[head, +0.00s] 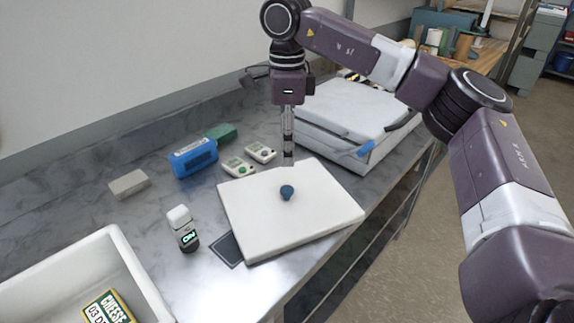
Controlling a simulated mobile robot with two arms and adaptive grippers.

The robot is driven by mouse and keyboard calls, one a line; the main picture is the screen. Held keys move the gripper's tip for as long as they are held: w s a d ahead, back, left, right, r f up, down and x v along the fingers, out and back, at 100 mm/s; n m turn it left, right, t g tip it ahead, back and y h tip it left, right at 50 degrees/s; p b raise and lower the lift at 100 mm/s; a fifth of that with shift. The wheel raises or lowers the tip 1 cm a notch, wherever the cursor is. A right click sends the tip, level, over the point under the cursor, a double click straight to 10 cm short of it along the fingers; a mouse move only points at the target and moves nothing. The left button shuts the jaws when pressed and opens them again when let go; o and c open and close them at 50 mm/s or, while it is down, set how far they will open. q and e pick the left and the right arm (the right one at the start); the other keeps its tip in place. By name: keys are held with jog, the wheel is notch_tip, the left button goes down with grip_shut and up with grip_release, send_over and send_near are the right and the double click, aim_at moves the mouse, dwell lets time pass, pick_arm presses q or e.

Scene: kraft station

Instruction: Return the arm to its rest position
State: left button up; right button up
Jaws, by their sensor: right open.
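My right arm comes in from the right side of the head view and reaches over the table. Its gripper (288,158) points straight down above the back edge of a white board (265,230). It looks empty, with nothing visible between the fingers, which appear edge-on. A small dark blue knob-like object (287,191) stands on the board, just in front of and apart from the gripper. My left gripper is not in view.
A white press-like machine (345,105) with a blue-tipped handle stands behind right. A white bin (120,255) holds a cheese-labelled item (108,308).

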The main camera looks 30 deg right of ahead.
jog(key=shift+r, duration=0.5)
